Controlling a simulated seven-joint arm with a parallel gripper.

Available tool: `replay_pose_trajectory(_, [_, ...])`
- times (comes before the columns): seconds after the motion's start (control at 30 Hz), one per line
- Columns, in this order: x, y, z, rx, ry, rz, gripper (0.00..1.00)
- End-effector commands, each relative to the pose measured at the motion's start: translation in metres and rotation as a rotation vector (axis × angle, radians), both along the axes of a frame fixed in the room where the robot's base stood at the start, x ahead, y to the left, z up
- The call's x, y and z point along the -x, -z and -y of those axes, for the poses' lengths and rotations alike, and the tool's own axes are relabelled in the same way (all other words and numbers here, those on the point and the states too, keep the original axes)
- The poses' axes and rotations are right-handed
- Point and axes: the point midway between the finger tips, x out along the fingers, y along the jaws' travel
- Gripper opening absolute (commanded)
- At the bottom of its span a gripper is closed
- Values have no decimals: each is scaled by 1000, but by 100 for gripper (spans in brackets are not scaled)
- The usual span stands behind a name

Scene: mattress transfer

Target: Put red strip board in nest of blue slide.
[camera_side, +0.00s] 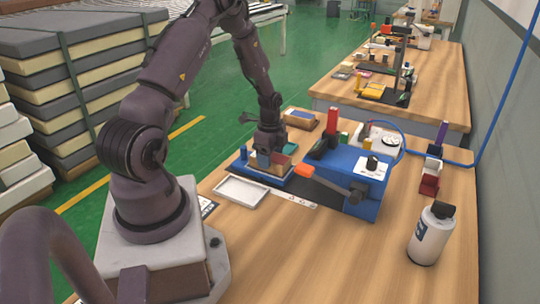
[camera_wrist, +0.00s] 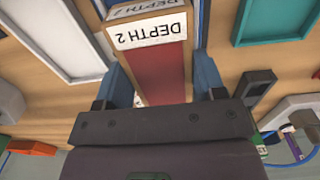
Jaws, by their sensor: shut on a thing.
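The red strip board (camera_wrist: 160,75) shows in the wrist view as a red face on a wooden block, with a white "DEPTH 2" label at its end. My gripper (camera_wrist: 164,82) is shut on it, one blue finger along each side. In the side view my gripper (camera_side: 266,158) points down over the blue slide (camera_side: 243,170), and the board's reddish face (camera_side: 280,159) shows beside the fingers. The slide lies low beside the blue machine body. The nest is mostly hidden by my gripper and the board; I cannot tell whether the board touches it.
A white tray (camera_side: 240,192) lies in front of the slide. The blue machine (camera_side: 345,168) with a dark lever and orange handle (camera_side: 304,171) stands to the right.

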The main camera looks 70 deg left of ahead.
Motion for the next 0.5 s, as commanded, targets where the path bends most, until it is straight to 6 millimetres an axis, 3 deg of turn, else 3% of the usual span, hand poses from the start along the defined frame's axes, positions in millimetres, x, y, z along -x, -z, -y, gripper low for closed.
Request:
replay_pose_trajectory(0.13, [0,3,0,1,0,-1,38])
replay_pose_trajectory(0.17, [0,3,0,0,0,0,68])
replay_pose_trajectory(0.27, [0,3,0,0,0,0,89])
replay_pose_trajectory(0.5, [0,3,0,0,0,0,89])
